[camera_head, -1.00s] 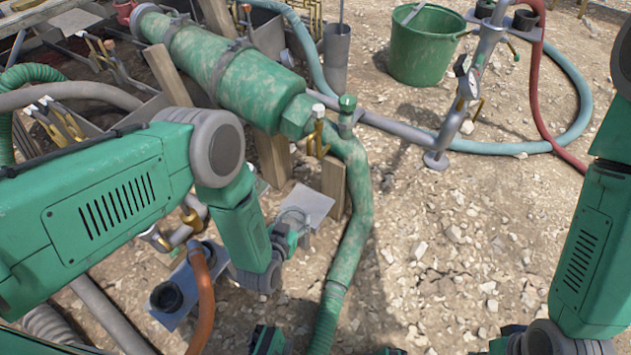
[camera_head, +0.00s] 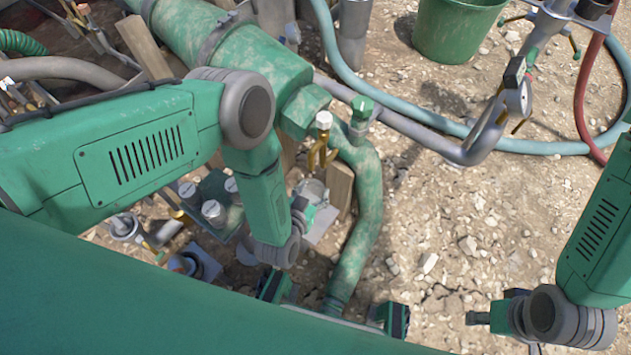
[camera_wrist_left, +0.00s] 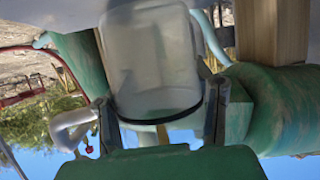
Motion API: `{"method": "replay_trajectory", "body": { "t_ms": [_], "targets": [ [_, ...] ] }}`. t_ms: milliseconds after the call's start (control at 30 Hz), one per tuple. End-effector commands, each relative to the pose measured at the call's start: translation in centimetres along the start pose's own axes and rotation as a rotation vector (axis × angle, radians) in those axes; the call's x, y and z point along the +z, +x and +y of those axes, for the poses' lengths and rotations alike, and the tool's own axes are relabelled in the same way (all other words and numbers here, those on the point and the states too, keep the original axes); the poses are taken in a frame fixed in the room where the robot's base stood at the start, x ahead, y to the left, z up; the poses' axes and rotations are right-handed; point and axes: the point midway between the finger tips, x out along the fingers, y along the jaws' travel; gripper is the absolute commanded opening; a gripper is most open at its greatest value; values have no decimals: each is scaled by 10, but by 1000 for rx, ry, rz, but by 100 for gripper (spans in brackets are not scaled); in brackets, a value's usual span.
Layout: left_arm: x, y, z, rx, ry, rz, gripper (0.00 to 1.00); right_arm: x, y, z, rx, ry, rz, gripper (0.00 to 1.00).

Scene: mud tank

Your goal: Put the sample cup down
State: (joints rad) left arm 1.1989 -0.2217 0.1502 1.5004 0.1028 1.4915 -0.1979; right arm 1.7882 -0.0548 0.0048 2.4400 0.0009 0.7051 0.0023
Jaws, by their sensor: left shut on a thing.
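The sample cup (camera_wrist_left: 150,55) is a clear, cloudy cup with a dark band near its rim. My left gripper (camera_wrist_left: 163,118) is shut on it, one finger on each side. In the head view the left gripper (camera_head: 303,207) is small and partly hidden behind my forearm, with the cup (camera_head: 312,189) beside it. The cup is at a small grey plate (camera_head: 320,226) near the green pipe; I cannot tell whether it touches the plate. My right gripper (camera_head: 482,318) is at the lower right, away from the cup, and its fingers are not clear.
A mud-stained green pipe (camera_head: 362,200) with a valve and a wooden post (camera_head: 339,188) stand close to the cup. Gauges or caps (camera_head: 214,211) lie left of it. A green bucket (camera_head: 452,32) and hoses (camera_head: 440,122) are behind.

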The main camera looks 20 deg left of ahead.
Motion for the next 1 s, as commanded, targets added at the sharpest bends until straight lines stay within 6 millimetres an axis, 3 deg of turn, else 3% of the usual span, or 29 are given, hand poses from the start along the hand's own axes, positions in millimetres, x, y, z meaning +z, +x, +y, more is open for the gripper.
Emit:
{"method": "replay_trajectory", "body": {
  "t_ms": [67, 100, 400, 433, 467, 500, 1000],
  "targets": [
    [11, -1, 3, 0, 0, 2, 23, 1, 9, 0, 0, 0, 0, 40],
    [11, -2, 3, 0, 0, 3, 19, 0, 8, 0, 0, 0, 0, 40],
    [11, -1, 3, -1, 0, 3, 18, 0, 5, 0, 0, 0, 0, 40],
    [10, -1, 3, -1, 0, 3, 58, 0, 5, 0, 0, 0, 0, 40],
    [10, -1, 3, -1, 1, 3, 69, 0, 5, 0, 0, 0, 0, 40],
    [10, -1, 3, -1, 1, 3, 72, 0, 5, 0, 0, 0, 0, 40],
    [4, -1, 1, 0, 1, 4, 72, 0, 2, 0, 0, 0, 1, 40]
  ]
}}
